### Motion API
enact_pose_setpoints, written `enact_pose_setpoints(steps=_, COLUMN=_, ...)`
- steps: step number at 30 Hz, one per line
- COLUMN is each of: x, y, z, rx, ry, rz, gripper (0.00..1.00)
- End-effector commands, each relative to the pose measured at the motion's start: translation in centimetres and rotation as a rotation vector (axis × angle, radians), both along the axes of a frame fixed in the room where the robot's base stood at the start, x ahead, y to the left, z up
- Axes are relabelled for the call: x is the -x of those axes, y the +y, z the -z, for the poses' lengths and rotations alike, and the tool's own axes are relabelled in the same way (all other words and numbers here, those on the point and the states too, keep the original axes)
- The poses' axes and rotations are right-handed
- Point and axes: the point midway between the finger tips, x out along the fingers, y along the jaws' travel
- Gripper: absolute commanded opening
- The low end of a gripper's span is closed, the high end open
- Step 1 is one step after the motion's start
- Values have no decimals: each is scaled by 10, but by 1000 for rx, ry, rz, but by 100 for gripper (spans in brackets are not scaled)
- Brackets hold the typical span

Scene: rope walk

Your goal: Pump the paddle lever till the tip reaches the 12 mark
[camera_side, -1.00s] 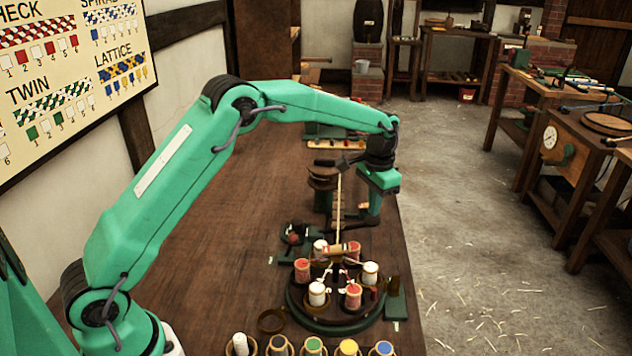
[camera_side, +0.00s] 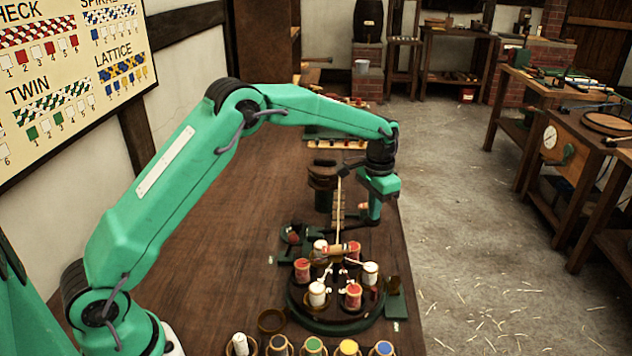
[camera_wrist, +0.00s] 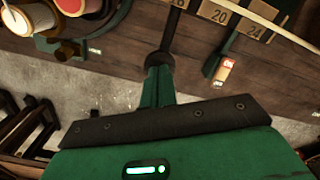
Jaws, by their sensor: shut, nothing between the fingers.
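My gripper (camera_side: 373,217) is shut and empty, pointing down to the right of the rope stand. In the wrist view its green finger end (camera_wrist: 158,82) overlaps a dark rounded end of a slim dark bar (camera_wrist: 173,35), which looks like the paddle lever; I cannot tell whether they touch. A pale strand (camera_side: 338,205) runs from the dark post top down to the round bobbin table. Beside it stands a wooden mark strip (camera_side: 338,218); the wrist view shows its plates for 20 (camera_wrist: 219,16) and 24 (camera_wrist: 254,33). The 12 mark is not readable.
The round bobbin table (camera_side: 335,322) holds several red and white bobbins in front of my gripper. A row of coloured spools (camera_side: 314,346) lines the front. The bench at left is clear.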

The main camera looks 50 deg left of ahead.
Motion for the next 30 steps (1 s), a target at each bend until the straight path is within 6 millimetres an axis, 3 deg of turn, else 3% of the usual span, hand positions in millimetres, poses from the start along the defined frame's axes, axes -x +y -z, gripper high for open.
enact_pose_setpoints(steps=30, x=0, y=-1, z=26, rx=0, ry=4, rz=0, gripper=0)
